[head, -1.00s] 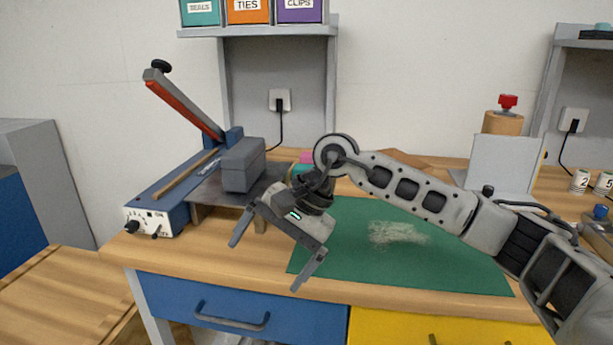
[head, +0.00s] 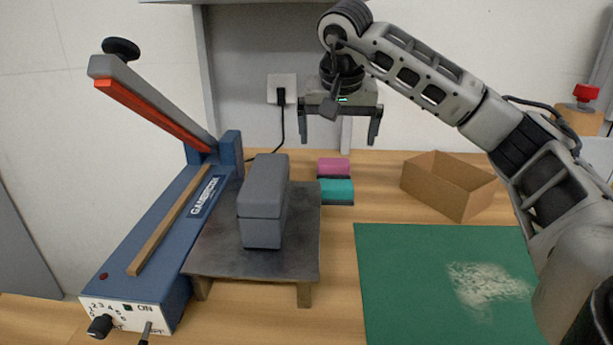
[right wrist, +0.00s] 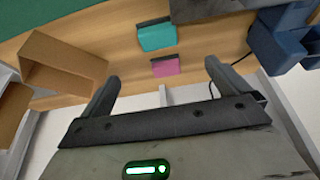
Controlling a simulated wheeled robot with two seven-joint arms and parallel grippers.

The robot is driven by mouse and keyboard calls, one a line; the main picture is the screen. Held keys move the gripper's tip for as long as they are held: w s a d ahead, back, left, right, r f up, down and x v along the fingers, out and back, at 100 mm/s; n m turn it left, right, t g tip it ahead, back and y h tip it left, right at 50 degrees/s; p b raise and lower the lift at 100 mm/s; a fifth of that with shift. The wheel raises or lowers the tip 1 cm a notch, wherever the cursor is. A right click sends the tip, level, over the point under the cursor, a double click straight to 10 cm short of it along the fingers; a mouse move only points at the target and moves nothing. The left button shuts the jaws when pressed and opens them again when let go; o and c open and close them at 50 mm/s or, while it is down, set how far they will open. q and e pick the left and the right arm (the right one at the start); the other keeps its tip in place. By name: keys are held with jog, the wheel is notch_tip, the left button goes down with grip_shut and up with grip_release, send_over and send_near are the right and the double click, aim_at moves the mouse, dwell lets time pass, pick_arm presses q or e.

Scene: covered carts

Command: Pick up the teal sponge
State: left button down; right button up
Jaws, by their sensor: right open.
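The teal sponge (head: 336,190) lies on the wooden bench in the head view, just right of a low dark stand. It has a dark layer along one side. A pink sponge (head: 333,167) lies right behind it. In the right wrist view the teal sponge (right wrist: 157,36) is at the upper middle, with the pink sponge (right wrist: 165,66) below it. My right gripper (head: 340,140) is open and empty, raised above and behind the sponges, fingers pointing down. It also shows in the right wrist view (right wrist: 160,80). My left gripper is not in view.
A grey box (head: 263,205) sits on the dark stand (head: 215,258) left of the sponge. A blue sealer (head: 165,245) with a raised lever stands further left. An open cardboard box (head: 445,190) is to the right. A green mat (head: 410,270) with pale dust lies in front.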

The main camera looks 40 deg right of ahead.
send_near(335, 184)
jog(key=x, duration=0.5)
jog(key=shift+w+b, duration=0.1)
jog(key=shift+b, duration=0.25)
jog(key=shift+x, duration=2.65)
jog(key=c, duration=1)
